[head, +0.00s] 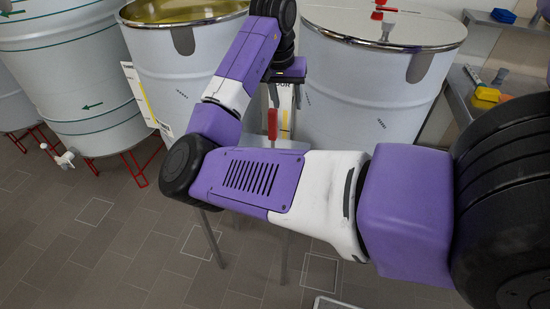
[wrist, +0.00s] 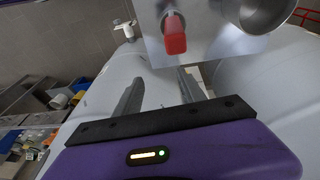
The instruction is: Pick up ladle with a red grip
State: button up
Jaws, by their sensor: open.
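The ladle's red grip (head: 272,124) shows in the head view between two big steel tanks, behind my arm, just above a small steel surface. In the wrist view the red grip (wrist: 175,38) points toward the camera over a flat steel surface (wrist: 205,55). My gripper (wrist: 161,78) is open, with nothing between its fingers. The grip lies beyond the fingertips, a little right of their middle, and appears apart from them. In the head view my gripper (head: 287,75) is small and partly hidden near the grip. The ladle's bowl is not clearly identifiable.
A round steel vessel (wrist: 265,12) is at the wrist view's upper right. An open tank (head: 185,50) with yellowish liquid and a lidded tank (head: 370,80) flank the grip. A bench (head: 470,95) with yellow items stands right. Tiled floor (head: 90,240) is clear at lower left.

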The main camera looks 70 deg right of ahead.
aim_at(273, 125)
jog(key=a+y, duration=0.1)
jog(key=w+a+r, duration=0.1)
jog(key=a, duration=0.1)
jog(key=w+a+y, duration=0.1)
jog(key=shift+a+r+t+y, duration=0.2)
jog(key=shift+t+y, duration=0.1)
jog(key=shift+t, duration=0.1)
jog(key=shift+w+d+f+p, duration=0.15)
jog(key=shift+f+p, duration=0.1)
jog(key=shift+f, duration=1.75)
jog(key=shift+w+f+p, duration=0.1)
jog(key=shift+f+p, duration=0.15)
jog(key=shift+f, duration=1.7)
grip_shut()
